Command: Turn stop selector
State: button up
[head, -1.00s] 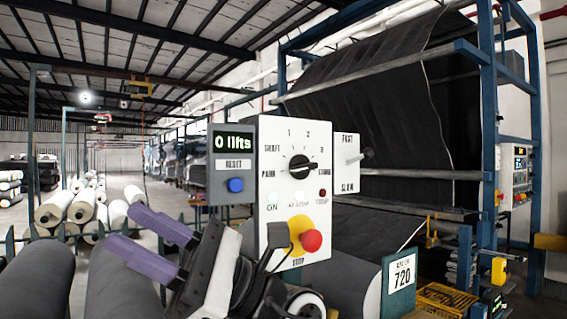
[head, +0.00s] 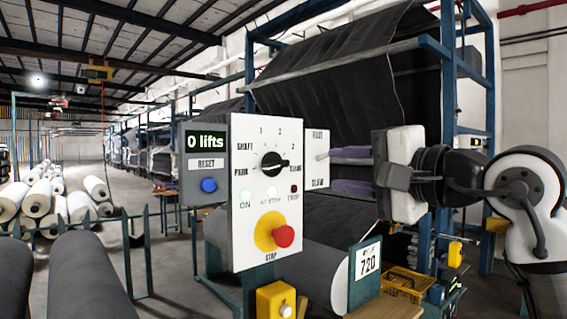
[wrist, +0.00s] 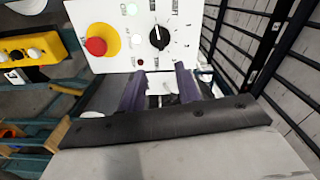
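The selector is a black round knob (head: 274,163) on a white control panel (head: 241,200), ringed by printed labels including 1, 2, SHAFT and PARK. Its pale mark appears to point right, but the exact label is hard to read. In the wrist view the knob (wrist: 159,37) shows beyond my fingertips, roughly between them sideways. My gripper (head: 338,170) is to the right of the panel in the head view, its purple fingers pointing left and their tips partly hidden by the panel's side plate. In the wrist view my gripper (wrist: 159,76) is open and empty, apart from the knob.
A red button (head: 284,236) on a yellow disc sits low on the panel. A FAST/SLOW side plate (head: 316,145) with a small lever is on its right. A "0 lifts" display (head: 206,141) is on its left. Grey rolls (head: 90,275) lie at lower left.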

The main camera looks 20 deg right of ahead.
aim_at(282, 165)
jog(key=p+x, duration=0.3)
jog(key=x, duration=0.8)
jog(key=shift+w+a+p, duration=0.1)
jog(key=shift+w+p, duration=0.1)
jog(key=shift+p, duration=0.15)
jog(key=shift+w+a+f, duration=0.1)
jog(key=shift+w+a, duration=0.15)
jog(key=shift+w, duration=0.35)
jog(key=shift+c, duration=0.4)
grip_shut()
